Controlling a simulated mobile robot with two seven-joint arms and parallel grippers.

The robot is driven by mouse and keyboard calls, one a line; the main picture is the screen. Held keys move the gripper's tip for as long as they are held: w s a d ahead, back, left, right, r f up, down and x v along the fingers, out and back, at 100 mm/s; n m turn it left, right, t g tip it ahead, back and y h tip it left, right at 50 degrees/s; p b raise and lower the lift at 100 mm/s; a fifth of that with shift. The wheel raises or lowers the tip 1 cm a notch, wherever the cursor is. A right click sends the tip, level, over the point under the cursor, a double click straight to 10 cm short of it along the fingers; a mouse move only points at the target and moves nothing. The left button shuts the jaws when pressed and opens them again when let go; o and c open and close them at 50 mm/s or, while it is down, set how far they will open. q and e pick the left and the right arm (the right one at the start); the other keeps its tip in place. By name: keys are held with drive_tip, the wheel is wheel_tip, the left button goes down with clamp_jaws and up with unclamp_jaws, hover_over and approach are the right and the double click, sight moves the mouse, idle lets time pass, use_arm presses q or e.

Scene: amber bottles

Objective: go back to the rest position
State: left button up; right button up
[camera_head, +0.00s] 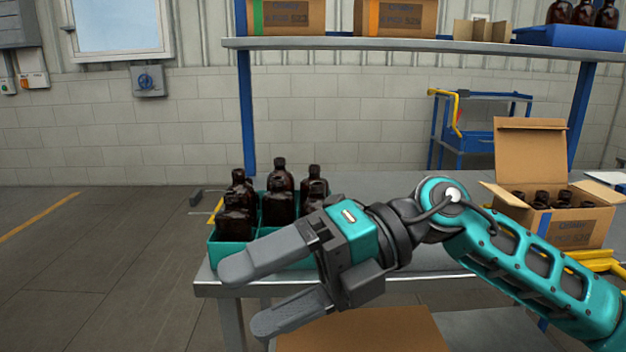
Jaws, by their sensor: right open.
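My right gripper (258,292) is open and empty, with its two grey fingers spread apart at the front left of the table (425,261). Its teal arm comes in from the lower right. In the picture the gripper overlaps the front of a teal crate (231,254). Several amber bottles (279,190) with dark caps stand upright in the crate. The gripper hides part of the crate and some bottles' lower parts. My left gripper is not in view.
An open cardboard box (571,229) with several amber bottles stands on the table at right. A shelf (420,44) above carries boxes and a blue bin (570,37). A blue cart (480,137) stands behind. A brown cardboard surface (365,332) lies below the table edge. The left floor is clear.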

drive_tip(key=w+d+m+t+y, duration=0.2)
drive_tip(key=w+m+t+y, duration=0.3)
drive_tip(key=m+t+y, duration=0.75)
drive_tip(key=w+d+f+m+t+h, duration=0.35)
drive_tip(key=f+m+t+h, duration=0.35)
drive_tip(key=m, duration=0.3)
drive_tip(key=w+d+f+m+t+h, duration=0.2)
drive_tip(key=d+f+m+t+h, duration=0.25)
drive_tip(key=f+m+h, duration=0.45)
drive_tip(key=s+d+f+m+g+h+p, duration=0.1)
drive_tip(key=s+d+f+m+g+h, duration=0.35)
drive_tip(key=s+f, duration=0.4)
drive_tip(key=s+d+f+m+g+h, duration=0.3)
drive_tip(key=s+d+f+m, duration=0.15)
drive_tip(key=f, duration=0.75)
use_arm(q)
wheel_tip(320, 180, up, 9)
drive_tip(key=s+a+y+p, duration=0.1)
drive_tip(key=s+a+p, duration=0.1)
drive_tip(key=p, duration=1)
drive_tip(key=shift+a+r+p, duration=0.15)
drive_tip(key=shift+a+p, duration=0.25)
use_arm(e)
wheel_tip(320, 180, up, 9)
drive_tip(key=s+d+h, duration=0.1)
drive_tip(key=d, duration=0.2)
drive_tip(key=shift+s, duration=0.3)
